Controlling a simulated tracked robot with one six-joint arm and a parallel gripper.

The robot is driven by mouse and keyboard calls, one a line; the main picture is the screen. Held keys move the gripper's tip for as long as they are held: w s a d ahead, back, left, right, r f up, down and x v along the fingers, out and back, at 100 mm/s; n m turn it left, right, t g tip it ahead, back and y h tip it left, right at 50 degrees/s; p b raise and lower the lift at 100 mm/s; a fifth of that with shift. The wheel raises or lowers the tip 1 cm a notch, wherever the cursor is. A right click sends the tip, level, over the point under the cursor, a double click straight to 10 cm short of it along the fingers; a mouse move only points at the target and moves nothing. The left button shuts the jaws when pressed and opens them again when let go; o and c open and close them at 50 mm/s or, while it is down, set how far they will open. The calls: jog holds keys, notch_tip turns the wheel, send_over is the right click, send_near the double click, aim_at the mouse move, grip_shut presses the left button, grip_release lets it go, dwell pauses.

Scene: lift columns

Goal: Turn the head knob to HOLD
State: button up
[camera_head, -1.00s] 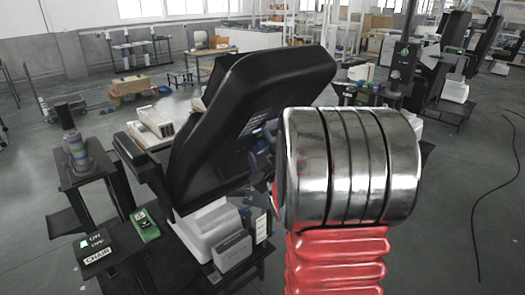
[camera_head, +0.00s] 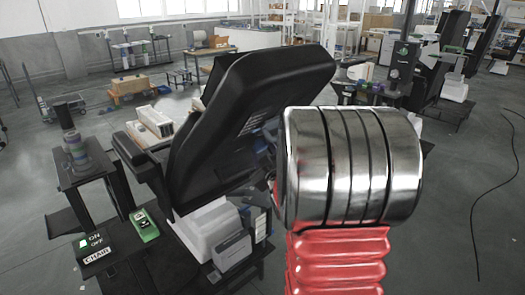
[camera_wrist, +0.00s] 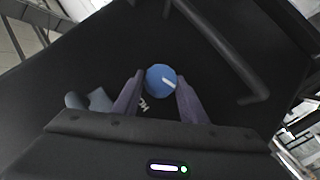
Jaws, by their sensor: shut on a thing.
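The head knob (camera_wrist: 158,77) is round and blue with a white pointer line, and it sits on a dark panel (camera_wrist: 110,55) in the wrist view. The pointer line slants towards the lower right of that picture. My gripper (camera_wrist: 162,88) has one dark finger on each side of the knob and is shut on it. White lettering beside the left finger is partly hidden; only about an "H" shows, so I cannot read the whole word. In the head view my arm's metal and red parts fill the right centre, and neither knob nor gripper shows.
A large black tilted chair-like unit (camera_head: 240,115) stands in front of me. A stand at the left bears an ON/OFF box marked CHAIR (camera_head: 97,252) and a green device (camera_head: 145,226). A dark bar (camera_wrist: 222,50) crosses near the knob. Open floor lies to the right.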

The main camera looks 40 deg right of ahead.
jog(key=shift+f+y, duration=0.1)
jog(key=shift+y, duration=0.3)
jog(key=shift+s+d+m+y, duration=0.15)
jog(key=shift+d+y, duration=0.1)
jog(key=shift+y, duration=1.4)
jog(key=shift+d+m+y, duration=0.15)
jog(key=shift+d+y, duration=0.05)
jog(key=shift+y, duration=1.45)
jog(key=y, duration=0.6)
jog(key=shift+d+m, duration=0.3)
jog(key=shift+d, duration=0.1)
jog(key=y, duration=0.5)
jog(key=shift+w+d+f+g, duration=0.2)
jog(key=shift+w+d+g, duration=0.05)
jog(key=shift+g, duration=0.15)
jog(key=shift+w+d+m+g+y, duration=0.1)
jog(key=shift+m+g+y, duration=0.1)
jog(key=shift+y, duration=0.75)
jog(key=shift+d+m+g+y, duration=0.1)
jog(key=shift+m+y, duration=0.1)
jog(key=shift+y, duration=0.75)
jog(key=o, duration=1.1)
jog(key=shift+c, duration=0.2)
